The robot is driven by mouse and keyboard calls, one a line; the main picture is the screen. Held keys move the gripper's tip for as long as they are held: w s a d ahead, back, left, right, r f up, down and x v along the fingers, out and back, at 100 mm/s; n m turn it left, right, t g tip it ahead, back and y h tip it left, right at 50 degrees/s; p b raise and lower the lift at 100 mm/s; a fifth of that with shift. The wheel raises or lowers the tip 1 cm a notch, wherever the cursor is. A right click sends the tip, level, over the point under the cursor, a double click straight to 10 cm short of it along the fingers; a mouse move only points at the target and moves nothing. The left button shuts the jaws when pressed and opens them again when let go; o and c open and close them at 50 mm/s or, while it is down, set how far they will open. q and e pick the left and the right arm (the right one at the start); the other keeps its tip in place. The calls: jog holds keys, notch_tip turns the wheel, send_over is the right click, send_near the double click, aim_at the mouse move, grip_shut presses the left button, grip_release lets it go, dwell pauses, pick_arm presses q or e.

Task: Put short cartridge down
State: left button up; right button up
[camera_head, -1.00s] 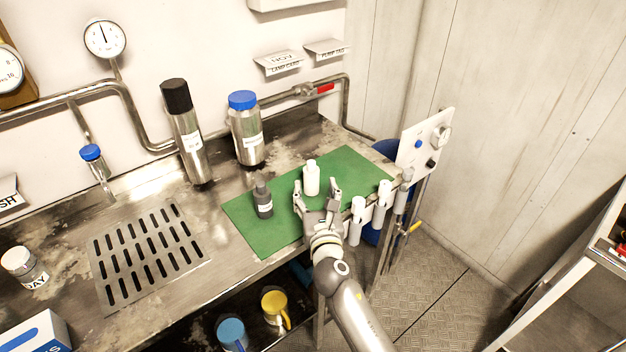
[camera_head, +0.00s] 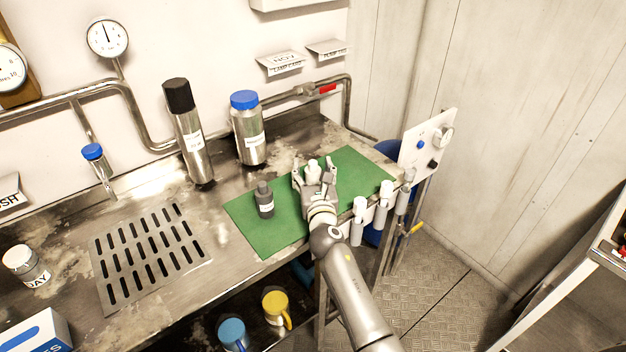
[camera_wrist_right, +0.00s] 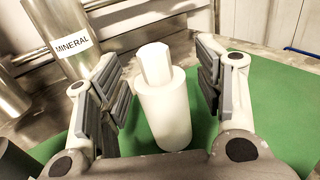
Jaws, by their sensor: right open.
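A short white cartridge (camera_head: 313,164), a cylinder with a narrower top, stands upright on the green mat (camera_head: 362,172). My right gripper (camera_head: 314,170) is open around it, its lower part hidden by the hand in the head view. In the right wrist view the white cartridge (camera_wrist_right: 164,108) stands between the two spread fingers, with a visible gap to the right finger; contact on the left is unclear. A dark grey cartridge (camera_head: 264,203) with a white label stands on the mat left of the gripper. My left gripper is not in view.
Behind the mat stand a steel cylinder with a black cap (camera_head: 190,140) and a wider one with a blue cap (camera_head: 250,140). White tubes (camera_head: 358,220) hang along the bench's right edge. A slotted drain (camera_head: 145,255) lies left. The mat's back right is clear.

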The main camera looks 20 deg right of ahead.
jog(key=shift+c, duration=0.2)
jog(key=c, duration=1.3)
jog(key=shift+o, duration=0.2)
jog(key=shift+r, duration=0.1)
